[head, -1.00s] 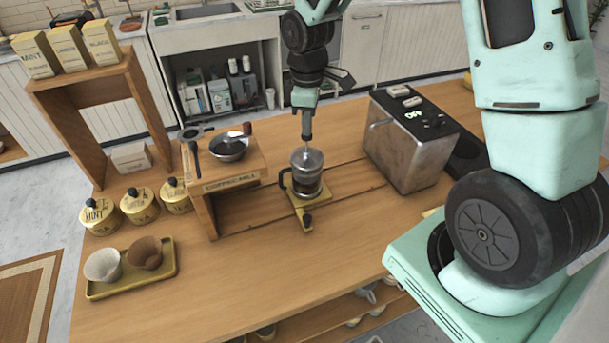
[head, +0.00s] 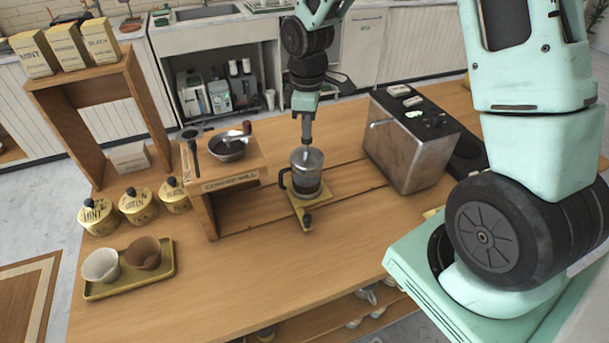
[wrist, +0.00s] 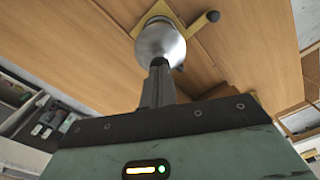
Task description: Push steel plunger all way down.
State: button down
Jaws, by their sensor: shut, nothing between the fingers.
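A glass press with a steel lid and a dark handle (head: 306,185) stands upright on a small yellow stand (head: 304,207) on the wooden counter. My gripper (head: 306,143) is shut and points straight down, right above the lid. The steel plunger top is mostly hidden at the fingertips, so I cannot tell whether they touch it. In the wrist view the round steel lid (wrist: 160,40) shows just beyond my shut fingertips (wrist: 159,63). The plunger's depth inside the glass is not clear.
A metal machine (head: 410,150) stands right of the press. A wooden mill stand (head: 230,180) with a bowl is to its left. Lidded tins (head: 138,205) and a yellow tray (head: 130,283) with two cups are further left. The counter front is clear.

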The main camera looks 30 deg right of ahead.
jog(key=shift+f+b, duration=0.5)
jog(key=shift+f, duration=0.4)
jog(key=shift+r, duration=0.15)
notch_tip(320, 180, up, 8)
jog(key=p, duration=0.7)
dwell(0.4)
